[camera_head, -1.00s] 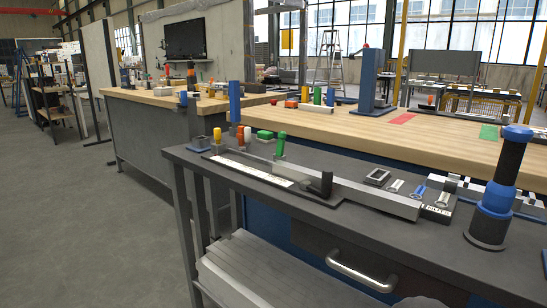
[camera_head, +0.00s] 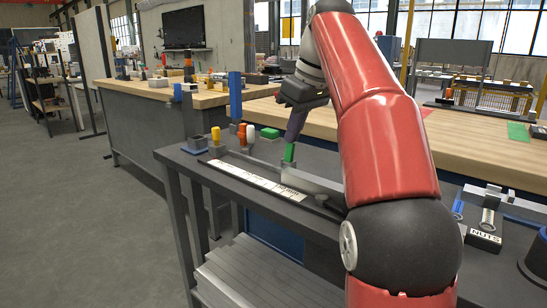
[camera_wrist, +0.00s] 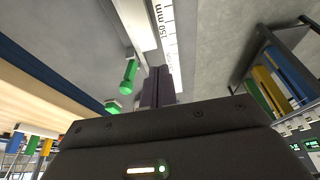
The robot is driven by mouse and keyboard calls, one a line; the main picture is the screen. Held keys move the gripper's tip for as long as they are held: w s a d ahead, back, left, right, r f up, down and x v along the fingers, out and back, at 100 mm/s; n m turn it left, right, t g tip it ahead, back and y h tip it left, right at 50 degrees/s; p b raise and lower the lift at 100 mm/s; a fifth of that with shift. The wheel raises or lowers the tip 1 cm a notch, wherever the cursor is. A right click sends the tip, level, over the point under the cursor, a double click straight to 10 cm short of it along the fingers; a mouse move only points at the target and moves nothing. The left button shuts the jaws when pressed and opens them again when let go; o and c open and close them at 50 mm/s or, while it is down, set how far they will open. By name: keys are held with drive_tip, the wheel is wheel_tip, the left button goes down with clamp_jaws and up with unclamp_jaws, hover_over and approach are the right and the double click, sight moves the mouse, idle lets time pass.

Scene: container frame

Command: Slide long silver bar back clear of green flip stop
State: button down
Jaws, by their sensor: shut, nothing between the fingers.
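The long silver bar (camera_head: 312,183) lies on the bench fixture beside the white measuring scale (camera_head: 258,180). My arm hides its right part. The green flip stop (camera_head: 289,152) stands upright behind the bar near its visible left end. In the wrist view the green stop (camera_wrist: 129,74) is left of the scale (camera_wrist: 167,28), with a pale bar-like piece (camera_wrist: 130,20) between them. My gripper (camera_head: 292,138) is over the fixture, close to the green stop in the picture. Its fingers (camera_wrist: 158,84) are together and empty. I cannot tell whether they touch anything.
Yellow, orange and white pegs (camera_head: 216,135) and a blue post (camera_head: 235,92) stand at the fixture's left end. A green block (camera_head: 270,132) lies behind. A NUTS tray (camera_head: 485,237) is at the right. My arm covers the bench's middle right.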

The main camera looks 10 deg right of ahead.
sight(286, 171)
drive_tip(key=shift+n, duration=0.3)
drive_tip(key=x, duration=0.3)
drive_tip(key=w+b+x, duration=0.1)
drive_tip(key=x, duration=0.2)
drive_tip(key=b+x, duration=0.1)
drive_tip(key=x, duration=0.3)
drive_tip(key=shift+w+d+r, duration=0.1)
drive_tip(key=shift+w+r, duration=0.05)
drive_tip(key=shift+r, duration=0.05)
drive_tip(key=shift+s+d, duration=0.75)
drive_tip(key=shift+s, duration=0.2)
drive_tip(key=shift+r, duration=0.1)
